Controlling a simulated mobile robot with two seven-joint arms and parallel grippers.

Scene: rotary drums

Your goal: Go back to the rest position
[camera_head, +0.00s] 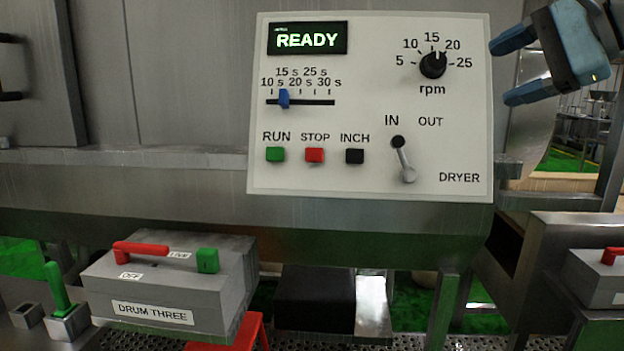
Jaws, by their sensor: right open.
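My right gripper (512,68) is at the top right in the head view, beside the right edge of the white dryer panel (370,180). Its two blue fingers are spread apart with nothing between them. It appears clear of the panel's controls. My left gripper is not in view. The panel's display (307,39) reads READY. The rpm knob (433,65) points up, between 15 and 20. The blue slider (284,98) stands left of the middle of its track. The lever (402,158) has its dark knob up at IN.
Green, red and black buttons (314,155) sit on the panel. Below left is a grey box labelled DRUM THREE (165,290) with a red handle (140,249) and a green block (207,261). A green lever (57,290) stands beside it. Another grey box (598,277) is at the right edge.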

